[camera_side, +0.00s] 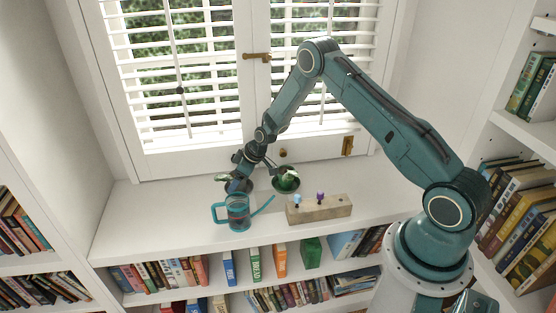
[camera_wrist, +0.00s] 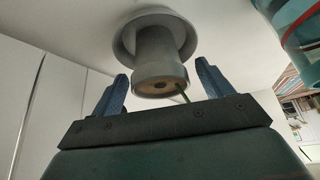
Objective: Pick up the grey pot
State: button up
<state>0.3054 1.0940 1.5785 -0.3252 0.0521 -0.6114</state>
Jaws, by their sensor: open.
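The grey pot (camera_wrist: 160,68) is in the upper middle of the wrist view, with a wide grey dish (camera_wrist: 127,37) at its far end. Its near end shows a brown round area and a thin dark stem. My gripper (camera_wrist: 162,72) is open, with one blue finger on each side of the pot and visible gaps between. In the side view my gripper (camera_side: 240,178) is low over the shelf top at the back, behind the teal watering can. The pot there is mostly hidden by the gripper and can.
The teal watering can (camera_side: 238,213) stands close in front of my gripper, its spout pointing right. A dark bowl (camera_side: 287,184) with a green plant is to the right. A wooden block (camera_side: 320,210) with small coloured pegs lies front right. The shelf top is clear at left.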

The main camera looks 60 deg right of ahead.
aim_at(231, 177)
jog(key=c, duration=1.3)
jog(key=shift+c, duration=0.2)
jog(key=shift+r, duration=0.2)
notch_tip(231, 177, up, 20)
jog(key=shift+f, duration=0.15)
jog(key=shift+r, duration=0.25)
jog(key=shift+r, duration=1.25)
notch_tip(231, 177, down, 19)
jog(key=n+y, duration=0.1)
jog(key=n, duration=0.1)
jog(key=n+g, duration=0.1)
jog(key=n, duration=0.1)
jog(key=shift+f+y, duration=0.15)
jog(key=shift+y, duration=0.25)
